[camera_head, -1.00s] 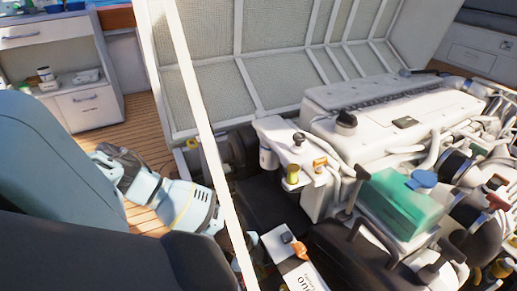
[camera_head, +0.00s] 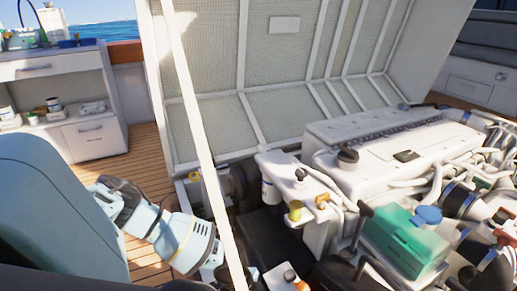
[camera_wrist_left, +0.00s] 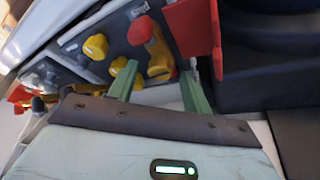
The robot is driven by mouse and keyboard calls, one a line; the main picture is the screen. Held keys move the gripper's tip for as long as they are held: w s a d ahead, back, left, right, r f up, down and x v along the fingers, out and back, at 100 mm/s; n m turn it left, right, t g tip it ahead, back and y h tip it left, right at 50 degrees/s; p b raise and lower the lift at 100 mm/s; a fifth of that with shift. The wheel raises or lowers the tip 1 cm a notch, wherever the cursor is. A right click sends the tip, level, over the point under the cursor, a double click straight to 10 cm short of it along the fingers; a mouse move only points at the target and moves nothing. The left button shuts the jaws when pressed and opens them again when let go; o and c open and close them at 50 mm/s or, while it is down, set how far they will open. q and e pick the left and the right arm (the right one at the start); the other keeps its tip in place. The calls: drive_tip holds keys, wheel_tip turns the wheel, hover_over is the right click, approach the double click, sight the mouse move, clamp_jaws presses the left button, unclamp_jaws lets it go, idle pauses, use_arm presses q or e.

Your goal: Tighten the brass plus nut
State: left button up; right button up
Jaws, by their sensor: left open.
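My left gripper (camera_wrist_left: 160,78) is open in the left wrist view, with two green fingers spread. Between and beyond the fingertips are an orange-red handle-like part (camera_wrist_left: 143,32) and a yellow, brass-coloured part (camera_wrist_left: 160,66) below it. More yellow knobs (camera_wrist_left: 96,46) sit on a dark grey panel (camera_wrist_left: 72,45) to the left. I cannot tell which of these is the brass plus nut, nor whether a finger touches anything. In the head view my left arm reaches from the left toward a white box (camera_head: 276,278) with an orange cap (camera_head: 290,275); its fingertips are not clear there. My right gripper is not in view.
A white pole (camera_head: 205,150) crosses in front of my left arm. The open hatch lid (camera_head: 285,65) stands behind the white engine (camera_head: 385,150). A green box (camera_head: 405,245) is at the right. A red block (camera_wrist_left: 195,28) stands close to the right finger.

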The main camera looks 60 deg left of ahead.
use_arm(q)
drive_tip(key=p+v, duration=0.2)
drive_tip(key=v, duration=0.5)
drive_tip(key=shift+p, duration=0.4)
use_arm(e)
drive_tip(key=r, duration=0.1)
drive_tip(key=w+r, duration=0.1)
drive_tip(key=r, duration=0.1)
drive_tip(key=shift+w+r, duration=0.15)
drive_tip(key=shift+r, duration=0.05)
use_arm(q)
drive_tip(key=shift+f, duration=0.1)
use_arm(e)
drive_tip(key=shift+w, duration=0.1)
